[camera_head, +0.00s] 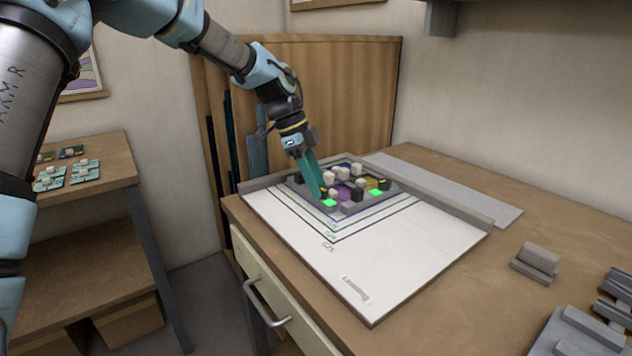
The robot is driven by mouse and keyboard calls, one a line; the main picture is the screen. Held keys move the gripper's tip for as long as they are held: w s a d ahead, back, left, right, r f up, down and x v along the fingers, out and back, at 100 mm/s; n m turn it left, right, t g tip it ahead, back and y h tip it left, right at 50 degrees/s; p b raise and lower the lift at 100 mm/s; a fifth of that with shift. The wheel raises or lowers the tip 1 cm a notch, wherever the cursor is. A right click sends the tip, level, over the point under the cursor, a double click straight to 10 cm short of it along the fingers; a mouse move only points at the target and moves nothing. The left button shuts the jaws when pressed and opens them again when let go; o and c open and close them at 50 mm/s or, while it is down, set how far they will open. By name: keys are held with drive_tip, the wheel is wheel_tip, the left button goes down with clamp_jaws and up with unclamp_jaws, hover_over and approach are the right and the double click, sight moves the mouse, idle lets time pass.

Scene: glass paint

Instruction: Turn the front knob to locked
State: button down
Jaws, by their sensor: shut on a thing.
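A grey frame (293,187) with coloured panes, pale and dark knobs and bright green patches lies at the back of the white board. My gripper (318,196) reaches down from the upper left, its long teal fingers at the near left part of the frame. It is shut on a small knob there, which the fingers mostly hide. I cannot tell which way that knob is turned. A dark block (357,194) stands to the right of the fingers, with a bright green patch (376,192) beside it. Another green patch (330,203) lies right at the fingertips.
The white board (370,265) has a clear front half. A grey block on a base (537,260) stands to its right, with grey fixtures (580,335) at the lower right. A side table (100,185) with small tiles stands at left. A drawer handle (264,305) juts out below.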

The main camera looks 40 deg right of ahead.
drive_tip(key=shift+c, duration=2.3)
unclamp_jaws()
drive_tip(key=b+v, duration=0.1)
drive_tip(key=v, duration=0.9)
drive_tip(key=shift+r+b, duration=0.35)
drive_tip(key=shift+w+a, duration=0.1)
